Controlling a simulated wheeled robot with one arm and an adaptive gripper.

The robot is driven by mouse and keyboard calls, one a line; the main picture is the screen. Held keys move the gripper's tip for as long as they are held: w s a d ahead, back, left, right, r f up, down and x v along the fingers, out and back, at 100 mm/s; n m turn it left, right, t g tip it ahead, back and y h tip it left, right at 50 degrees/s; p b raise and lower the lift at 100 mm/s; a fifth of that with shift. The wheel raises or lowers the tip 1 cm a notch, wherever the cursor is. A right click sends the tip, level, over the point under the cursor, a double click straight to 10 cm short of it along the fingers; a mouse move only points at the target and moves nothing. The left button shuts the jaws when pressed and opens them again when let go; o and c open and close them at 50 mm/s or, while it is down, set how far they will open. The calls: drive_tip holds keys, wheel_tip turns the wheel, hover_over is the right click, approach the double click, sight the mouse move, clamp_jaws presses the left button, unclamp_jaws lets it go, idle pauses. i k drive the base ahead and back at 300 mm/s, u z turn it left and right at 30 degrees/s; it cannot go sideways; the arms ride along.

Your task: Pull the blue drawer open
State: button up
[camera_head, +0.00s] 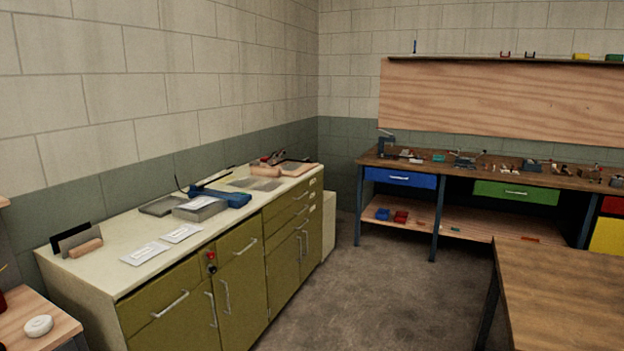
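The blue drawer (400,179) is under the left end of the wooden workbench (470,172) at the back right. Its front looks flush with the bench and it appears closed. A light metal handle (399,178) runs across the middle of its front. Nothing blocks the drawer front in this view. My gripper is not in view.
An olive cabinet (240,270) with a cream top runs along the left wall. A wooden table (565,290) stands at the front right. Grey floor (370,285) lies clear between them, up to the bench. A green drawer (515,192) is right of the blue one.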

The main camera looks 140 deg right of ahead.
sight(415, 178)
drive_tip(key=z, duration=5.6)
drive_tip(key=i, duration=5.8)
